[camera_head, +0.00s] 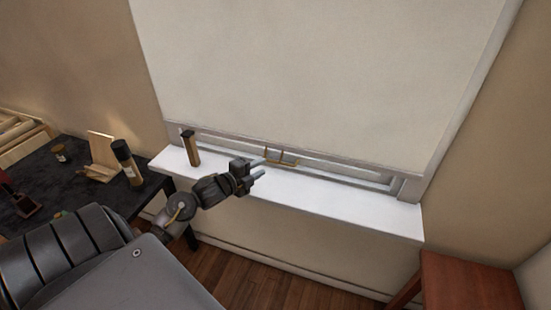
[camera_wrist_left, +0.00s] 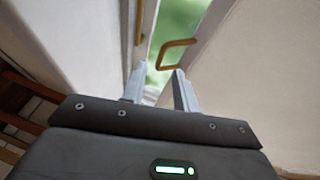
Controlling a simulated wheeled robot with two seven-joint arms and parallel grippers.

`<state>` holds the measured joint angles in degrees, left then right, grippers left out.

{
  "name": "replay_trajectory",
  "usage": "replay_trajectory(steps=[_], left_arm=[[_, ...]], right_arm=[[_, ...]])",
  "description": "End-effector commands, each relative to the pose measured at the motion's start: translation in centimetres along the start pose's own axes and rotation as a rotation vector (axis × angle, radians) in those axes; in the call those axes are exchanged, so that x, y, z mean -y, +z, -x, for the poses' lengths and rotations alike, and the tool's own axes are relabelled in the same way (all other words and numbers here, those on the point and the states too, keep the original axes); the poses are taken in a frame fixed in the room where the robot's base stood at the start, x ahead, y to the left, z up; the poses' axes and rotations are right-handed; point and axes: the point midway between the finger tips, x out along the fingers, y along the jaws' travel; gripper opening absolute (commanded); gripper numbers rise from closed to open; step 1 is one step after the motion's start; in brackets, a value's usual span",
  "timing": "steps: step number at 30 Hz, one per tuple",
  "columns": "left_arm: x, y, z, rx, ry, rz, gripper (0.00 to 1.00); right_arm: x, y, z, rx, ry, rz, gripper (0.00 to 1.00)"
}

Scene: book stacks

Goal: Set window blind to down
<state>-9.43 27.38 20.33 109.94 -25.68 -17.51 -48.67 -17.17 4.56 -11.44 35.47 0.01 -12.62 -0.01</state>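The window blind (camera_head: 320,70) is a large pale panel covering most of the window, with its lower edge a little above the sill; it also shows in the left wrist view (camera_wrist_left: 255,80). A gold handle (camera_head: 283,160) is near that lower edge. In the left wrist view, a gold loop handle (camera_wrist_left: 178,43) lies just beyond my fingertips. My left gripper (camera_head: 263,167) is just left of the handle, above the sill. Its two fingers (camera_wrist_left: 158,77) are apart with nothing between them. My right gripper is not in view.
A dark table (camera_head: 75,178) at left holds a bottle (camera_head: 126,162) and other items. A reddish wooden stool or table (camera_head: 465,285) stands lower right.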

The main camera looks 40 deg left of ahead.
Motion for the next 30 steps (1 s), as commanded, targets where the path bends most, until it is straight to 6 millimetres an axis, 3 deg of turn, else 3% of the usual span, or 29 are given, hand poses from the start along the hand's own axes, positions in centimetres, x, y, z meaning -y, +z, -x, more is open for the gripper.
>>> replay_trajectory(steps=[6, 12, 18, 26, 30], left_arm=[[0.4, 0.0, -4.3, 0.001, -0.002, 0.005, 0.30], [0.2, 0.0, -7.1, 0.000, -0.001, 0.003, 0.30], [0.1, -0.1, -8.3, -0.001, 0.000, 0.002, 0.30], [0.0, -0.1, -8.3, -0.001, 0.000, 0.001, 0.30], [0.0, -0.1, -8.3, -0.001, 0.000, 0.001, 0.11]], right_arm=[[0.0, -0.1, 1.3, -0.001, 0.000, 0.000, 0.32], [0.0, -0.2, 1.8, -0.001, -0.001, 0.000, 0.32], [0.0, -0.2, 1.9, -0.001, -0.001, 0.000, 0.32], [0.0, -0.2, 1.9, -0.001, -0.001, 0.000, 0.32], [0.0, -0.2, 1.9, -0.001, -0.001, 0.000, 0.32]])
